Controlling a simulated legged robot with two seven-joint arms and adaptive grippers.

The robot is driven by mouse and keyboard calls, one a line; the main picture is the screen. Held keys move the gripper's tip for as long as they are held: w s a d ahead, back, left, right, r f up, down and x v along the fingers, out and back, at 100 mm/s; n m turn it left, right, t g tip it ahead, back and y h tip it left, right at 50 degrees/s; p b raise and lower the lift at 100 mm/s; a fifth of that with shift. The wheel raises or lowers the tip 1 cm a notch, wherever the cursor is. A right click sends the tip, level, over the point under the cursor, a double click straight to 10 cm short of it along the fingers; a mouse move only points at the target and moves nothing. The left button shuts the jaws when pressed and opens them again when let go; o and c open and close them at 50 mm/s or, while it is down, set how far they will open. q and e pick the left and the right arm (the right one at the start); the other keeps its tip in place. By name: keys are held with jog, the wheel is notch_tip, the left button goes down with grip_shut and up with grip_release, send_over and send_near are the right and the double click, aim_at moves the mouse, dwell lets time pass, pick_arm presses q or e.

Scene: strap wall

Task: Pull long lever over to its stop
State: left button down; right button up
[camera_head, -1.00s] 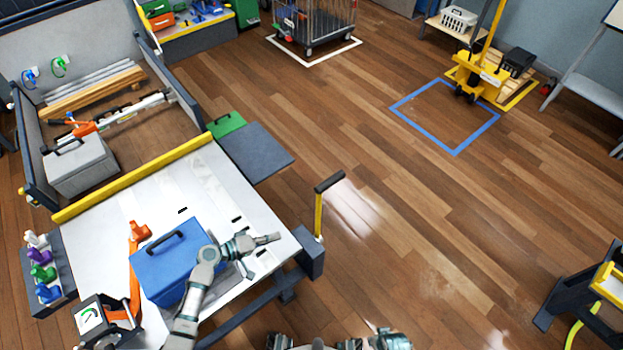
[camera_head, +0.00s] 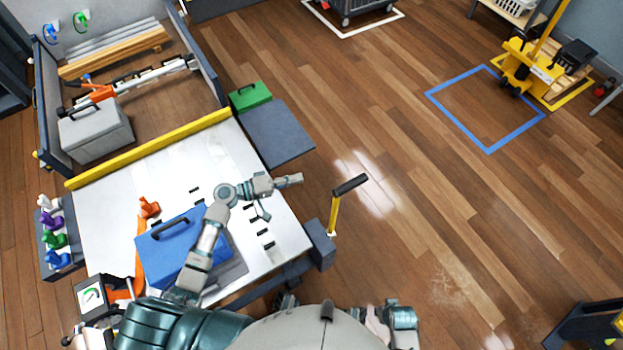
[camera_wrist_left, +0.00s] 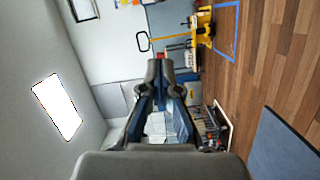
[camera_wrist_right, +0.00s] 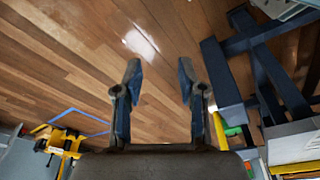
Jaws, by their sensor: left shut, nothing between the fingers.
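The long lever (camera_head: 334,212) is a yellow bar with a black crosswise grip at its top. It rises from a dark block (camera_head: 319,244) at the table's right front corner and leans slightly right in the head view. My left gripper (camera_head: 291,180) is shut and empty, above the table's right edge, left of the lever's grip and apart from it. Its fingers also show together in the left wrist view (camera_wrist_left: 160,70). My right gripper (camera_wrist_right: 160,75) is open and empty in the right wrist view. A yellow bar (camera_wrist_right: 219,130), probably the lever, shows right of its fingers.
A blue case (camera_head: 178,252) stands on the white table (camera_head: 110,220) under my left arm. A yellow rail (camera_head: 150,150) edges the table's far side. A green box (camera_head: 250,96) sits beyond, by a grey panel (camera_head: 277,134). Floor right of the lever is clear.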

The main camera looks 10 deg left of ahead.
pick_arm(q)
jog(key=w+d+f+p, duration=0.1)
jog(key=d, duration=0.9)
jog(key=shift+w+d, duration=0.15)
jog(key=shift+d, duration=0.2)
pick_arm(e)
jog(key=f, duration=0.2)
jog(key=s+f, duration=0.1)
jog(key=shift+f, duration=0.4)
